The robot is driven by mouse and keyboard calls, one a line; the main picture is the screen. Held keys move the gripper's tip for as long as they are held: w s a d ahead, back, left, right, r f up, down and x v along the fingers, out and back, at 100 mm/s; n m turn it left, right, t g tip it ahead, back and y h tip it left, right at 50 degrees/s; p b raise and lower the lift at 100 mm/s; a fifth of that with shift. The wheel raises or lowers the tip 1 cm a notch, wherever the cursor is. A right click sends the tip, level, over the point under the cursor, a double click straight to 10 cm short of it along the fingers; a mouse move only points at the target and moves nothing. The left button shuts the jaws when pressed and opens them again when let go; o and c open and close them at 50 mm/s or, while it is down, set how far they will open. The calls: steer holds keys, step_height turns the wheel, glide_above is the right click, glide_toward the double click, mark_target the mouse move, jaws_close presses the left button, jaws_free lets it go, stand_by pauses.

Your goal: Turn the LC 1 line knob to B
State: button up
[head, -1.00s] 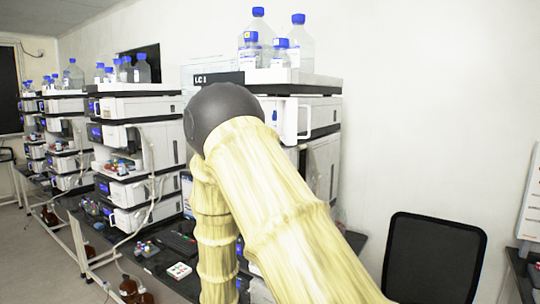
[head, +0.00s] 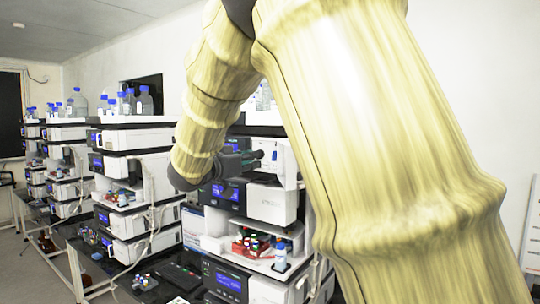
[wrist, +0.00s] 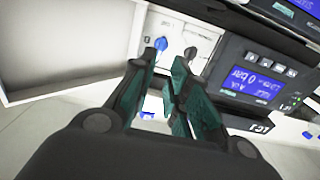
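My gripper (head: 256,159) shows in the head view in front of the upper modules of the nearest stack, pointing right. In the wrist view my gripper (wrist: 167,62) has two dark green fingers with a gap between them and nothing held. Beyond the fingertips is a white panel with a round blue knob (wrist: 160,43) and a smaller dark knob (wrist: 190,53). I cannot read which is the line knob or its position marks. The fingertips look apart from both knobs.
An open white door (wrist: 68,50) stands left of the knob panel in the wrist view. Below my gripper in the head view are a red vial tray (head: 250,243) and a blue-capped bottle (head: 281,256). Similar stacks (head: 133,165) stand to the left.

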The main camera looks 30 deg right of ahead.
mark_target(274, 156)
steer(key=p+x, duration=0.4)
steer(key=x, duration=0.4)
steer(key=shift+w+d+r, duration=0.1)
steer(key=shift+w+d, duration=0.1)
steer(key=shift+d, duration=0.05)
steer(key=shift+p+x, duration=0.4)
steer(key=shift+x, duration=0.55)
steer(key=shift+c, duration=0.2)
jaws_close()
